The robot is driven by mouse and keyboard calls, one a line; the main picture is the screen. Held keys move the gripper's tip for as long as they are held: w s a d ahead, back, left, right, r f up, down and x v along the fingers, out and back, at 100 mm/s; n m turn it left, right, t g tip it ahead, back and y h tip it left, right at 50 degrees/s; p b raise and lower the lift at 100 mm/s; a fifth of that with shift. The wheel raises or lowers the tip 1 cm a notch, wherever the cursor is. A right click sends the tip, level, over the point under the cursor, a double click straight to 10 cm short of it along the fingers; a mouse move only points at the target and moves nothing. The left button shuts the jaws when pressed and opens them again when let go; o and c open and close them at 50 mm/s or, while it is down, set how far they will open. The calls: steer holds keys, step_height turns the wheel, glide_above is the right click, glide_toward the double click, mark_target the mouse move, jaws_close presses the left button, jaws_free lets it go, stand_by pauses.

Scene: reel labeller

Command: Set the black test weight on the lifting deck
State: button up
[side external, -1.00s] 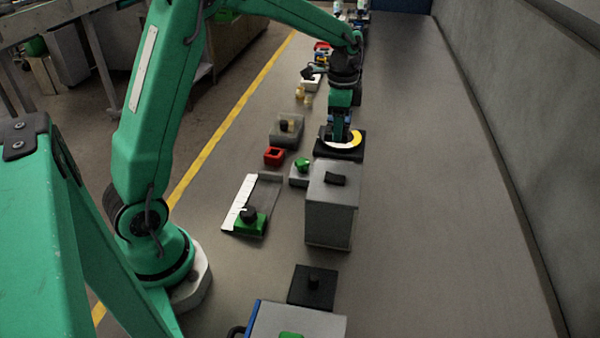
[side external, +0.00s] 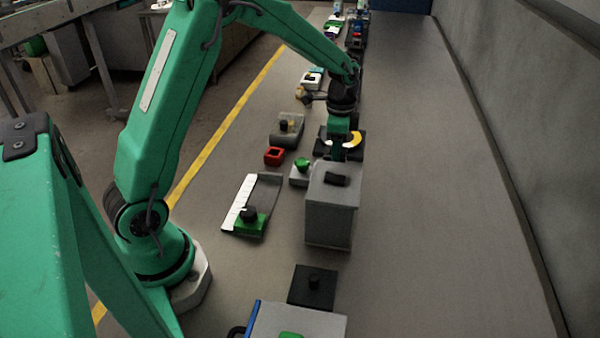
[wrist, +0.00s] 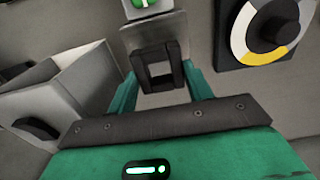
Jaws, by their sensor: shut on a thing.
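My gripper (wrist: 160,85) is shut, with its two green fingers on either side of a black piece with a square opening (wrist: 158,68), which I take for the black test weight. In the wrist view a grey plate (wrist: 150,36) lies just beyond the black piece. It may be the lifting deck, but I cannot be sure, nor tell whether the two touch. In the side view my gripper (side external: 338,152) is behind the tall grey box, which hides the fingertips and what they hold.
The tall grey box (side external: 330,218) with a black handle stands close beside my gripper. A black dial plate with a yellow and white ring (wrist: 262,35) lies on the other side. A white box with a green knob (side external: 300,175) is near. The bench right of these is clear.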

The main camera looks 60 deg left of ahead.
steer(key=shift+f, duration=1.8)
steer(key=shift+f, duration=0.15)
steer(key=o, duration=1.1)
step_height(320, 180, up, 12)
steer(key=shift+r, duration=0.15)
steer(key=shift+s, duration=0.1)
